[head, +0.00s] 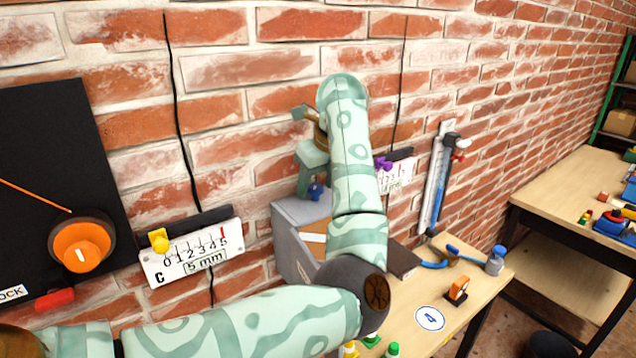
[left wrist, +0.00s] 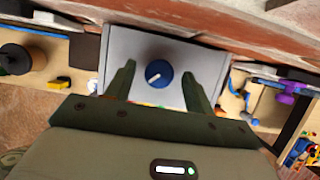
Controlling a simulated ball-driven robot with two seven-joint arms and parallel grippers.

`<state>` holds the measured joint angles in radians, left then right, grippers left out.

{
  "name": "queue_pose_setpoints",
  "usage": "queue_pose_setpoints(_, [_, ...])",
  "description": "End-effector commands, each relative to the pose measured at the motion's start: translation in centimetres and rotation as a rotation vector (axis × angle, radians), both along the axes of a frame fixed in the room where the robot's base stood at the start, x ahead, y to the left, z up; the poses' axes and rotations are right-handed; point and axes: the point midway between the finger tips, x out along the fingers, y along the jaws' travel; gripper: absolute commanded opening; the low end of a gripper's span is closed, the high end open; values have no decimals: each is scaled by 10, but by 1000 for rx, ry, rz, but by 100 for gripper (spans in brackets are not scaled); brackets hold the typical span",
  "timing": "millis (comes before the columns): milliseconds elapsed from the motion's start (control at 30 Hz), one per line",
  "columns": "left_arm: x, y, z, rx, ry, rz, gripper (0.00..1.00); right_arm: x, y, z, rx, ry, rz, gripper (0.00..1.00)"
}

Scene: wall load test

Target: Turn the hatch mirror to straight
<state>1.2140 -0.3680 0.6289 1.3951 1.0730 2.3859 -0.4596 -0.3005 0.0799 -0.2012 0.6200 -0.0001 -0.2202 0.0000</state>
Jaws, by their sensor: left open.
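A blue round knob (head: 316,191) with a white pointer mark sits on top of a grey box (head: 291,243) against the brick wall. In the left wrist view the knob (left wrist: 159,74) shows on the box's grey top (left wrist: 125,45), its white mark slanting up to the right. I cannot tell a separate mirror from this grey box and knob. My left gripper (head: 312,176) is above the knob. In the left wrist view its two fingers (left wrist: 158,80) are open, one on each side of the knob; contact is not visible. My forearm hides part of the box. My right gripper is not in view.
A black panel with an orange dial (head: 82,244) and a 5 mm gauge (head: 192,254) hang left on the wall. A purple-marked gauge (head: 396,177) and a blue-tubed column (head: 440,185) are to the right. The bench (head: 468,263) holds small items; another table (head: 570,195) stands at right.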

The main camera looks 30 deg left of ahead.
Motion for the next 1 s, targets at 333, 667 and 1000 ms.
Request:
queue_pose_setpoints(333, [0, 0, 0, 0, 0, 0, 9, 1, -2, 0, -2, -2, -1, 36])
queue_pose_setpoints(667, [1, -1, 1, -1, 0, 40, 9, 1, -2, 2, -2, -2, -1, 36])
queue_pose_setpoints(1000, [2, -1, 2, 0, 1, 262, 9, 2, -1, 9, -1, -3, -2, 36])
